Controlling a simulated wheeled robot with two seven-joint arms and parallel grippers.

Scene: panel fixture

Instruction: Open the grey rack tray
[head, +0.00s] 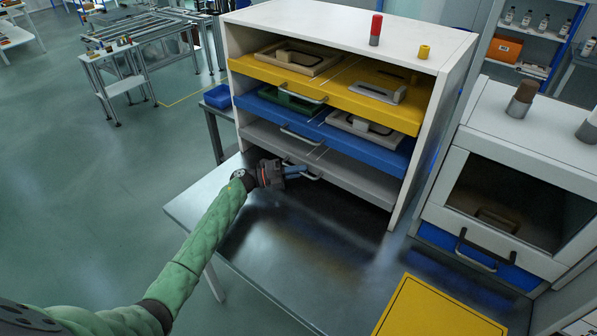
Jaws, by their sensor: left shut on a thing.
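The grey rack tray (345,172) is the lowest of three trays in a white rack (413,165) on a metal table. Its front lies below the blue tray (365,153) and the yellow tray (372,103). My left gripper (302,171) is at the left part of the grey tray's front, shut on its curved metal handle (314,177). The fingers hide part of the handle. The grey tray looks pushed in, with its front within the rack. My right gripper is not in view.
A cabinet (548,163) with a dark window and black handle stands to the right. A yellow panel (440,310) lies at the front right. The metal tabletop (290,240) before the rack is clear. A red-topped cylinder (376,30) and a yellow piece (424,52) stand on the rack.

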